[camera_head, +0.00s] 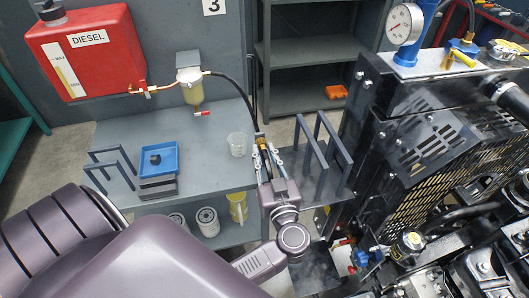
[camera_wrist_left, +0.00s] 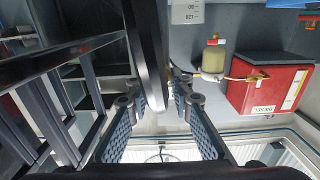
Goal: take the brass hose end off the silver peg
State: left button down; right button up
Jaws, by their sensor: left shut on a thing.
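The black hose (camera_head: 247,98) runs from the fuel filter down to my left gripper (camera_head: 264,150). A small brass-coloured piece, the brass hose end (camera_head: 260,137), shows at the fingertips. My left gripper is shut on it, beside the table's right edge. In the left wrist view the dark hose (camera_wrist_left: 147,50) passes large between the two fingers. The fingers hide most of the hose end. I cannot make out the silver peg, so I cannot tell whether the hose end touches it. My right gripper is not in view.
The fuel filter (camera_head: 191,88) and red diesel tank (camera_head: 88,50) are on the wall. A clear beaker (camera_head: 238,144) stands close left of my gripper. A dark rack (camera_head: 325,150) and the engine (camera_head: 420,150) stand to the right. A blue tray (camera_head: 174,146) sits on the left table.

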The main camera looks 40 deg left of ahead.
aim_at(267, 160)
pick_arm(q)
jog(key=shift+d, duration=0.1)
jog(key=shift+p+v, duration=1.2)
jog(key=shift+v, duration=0.85)
jog(key=shift+p+v, duration=0.35)
jog(key=shift+v, duration=0.6)
